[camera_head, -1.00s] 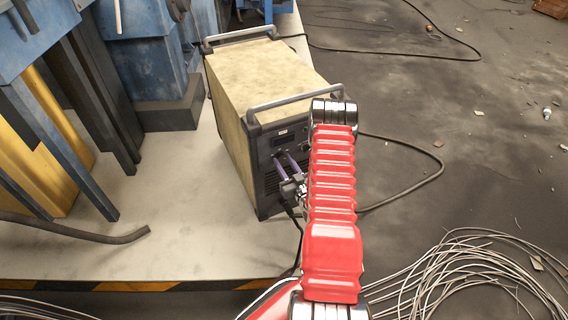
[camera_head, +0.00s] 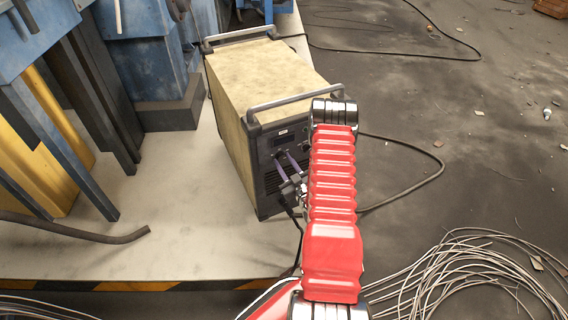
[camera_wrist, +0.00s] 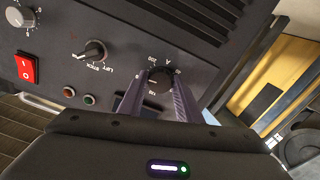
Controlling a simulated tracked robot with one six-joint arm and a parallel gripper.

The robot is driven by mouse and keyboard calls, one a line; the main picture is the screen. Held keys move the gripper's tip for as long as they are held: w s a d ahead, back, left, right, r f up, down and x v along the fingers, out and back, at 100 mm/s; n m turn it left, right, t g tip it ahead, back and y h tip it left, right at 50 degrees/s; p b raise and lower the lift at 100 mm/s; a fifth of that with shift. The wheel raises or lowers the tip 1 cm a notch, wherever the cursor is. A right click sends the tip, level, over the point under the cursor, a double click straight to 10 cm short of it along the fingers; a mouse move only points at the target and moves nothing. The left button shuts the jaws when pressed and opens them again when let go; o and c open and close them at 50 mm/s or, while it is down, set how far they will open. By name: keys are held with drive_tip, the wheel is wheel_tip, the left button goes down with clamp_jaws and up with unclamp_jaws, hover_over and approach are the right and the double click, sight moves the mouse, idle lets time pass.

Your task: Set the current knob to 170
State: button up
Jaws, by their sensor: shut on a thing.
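The yellowish power unit (camera_head: 250,75) stands upright on the pale platform, its black front panel facing my arm. In the wrist view, the round black current knob (camera_wrist: 161,80), beside the letter A and a printed scale, sits between my gripper's two purple fingers. My gripper (camera_wrist: 157,86) is shut on the knob, one finger on each side. The knob's pointer is partly hidden, so its exact setting cannot be read. In the head view, the fingers (camera_head: 285,162) reach the front panel and the knob is hidden.
The panel also has a lift/stick selector (camera_wrist: 94,52), a red rocker switch (camera_wrist: 26,68) and a grey knob (camera_wrist: 20,16). In the head view, a metal handle (camera_head: 290,98) crosses the unit's front top edge. Coiled wire (camera_head: 470,275) lies at the lower right.

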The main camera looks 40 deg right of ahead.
drive_tip(key=shift+a, duration=0.1)
drive_tip(key=o, duration=1)
drive_tip(key=shift+o, duration=0.2)
drive_tip(key=v, duration=1.3)
drive_tip(key=shift+s, duration=0.35)
drive_tip(key=shift+s+a, duration=0.1)
